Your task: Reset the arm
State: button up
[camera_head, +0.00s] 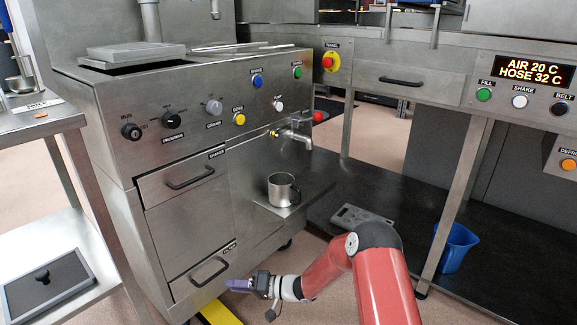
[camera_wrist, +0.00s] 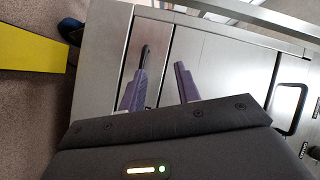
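My arm is red and reaches from the lower right of the head view towards the lower front of the steel machine (camera_head: 185,225). My gripper (camera_head: 232,284) is low, near the machine's bottom drawer handle (camera_head: 209,272). In the wrist view my gripper (camera_wrist: 158,85) shows two purple fingers standing apart with nothing between them. A dark handle on the steel front (camera_wrist: 143,58) shows beyond the left finger. I cannot tell whether the finger touches it.
A steel cup (camera_head: 282,189) stands on a small shelf under the tap (camera_head: 298,133). A yellow floor strip (camera_head: 220,314) lies below the gripper. A blue jug (camera_head: 457,248) stands at right beneath the steel bench (camera_head: 425,88). A side table (camera_head: 62,215) is at left.

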jog(key=w+d+r+t+h, duration=0.3)
jog(key=w+d+r+h, duration=0.15)
jog(key=r, duration=0.25)
jog(key=w+d+r+t+h, duration=0.3)
jog(key=d+r, duration=0.2)
jog(key=r, duration=0.3)
jog(key=s+d+r+m+t+h+p, duration=0.1)
jog(key=s+d+r+h, duration=0.3)
jog(key=d+r, duration=0.3)
jog(key=s+d+r+m+t+h+p, duration=0.1)
jog(key=s+d+r+h, duration=0.2)
jog(key=d+r, duration=0.35)
jog(key=s+d+r+g+h, duration=0.1)
jog(key=s+d+r, duration=0.1)
jog(key=s, duration=0.2)
jog(key=s+d+r+m+h, duration=0.1)
jog(key=s+d, duration=0.2)
jog(key=s, duration=0.1)
jog(key=s+d+r+g+h, duration=0.1)
jog(key=s+d+r, duration=0.1)
jog(key=s, duration=0.3)
jog(key=s+f+g+y, duration=0.1)
jog(key=s+g, duration=0.1)
jog(key=s, duration=1.6)
jog(key=shift+s+d+f+g+p, duration=0.15)
jog(key=shift+s+d+g+p, duration=0.05)
jog(key=shift+s+g+p, duration=0.2)
jog(key=shift+w, duration=0.1)
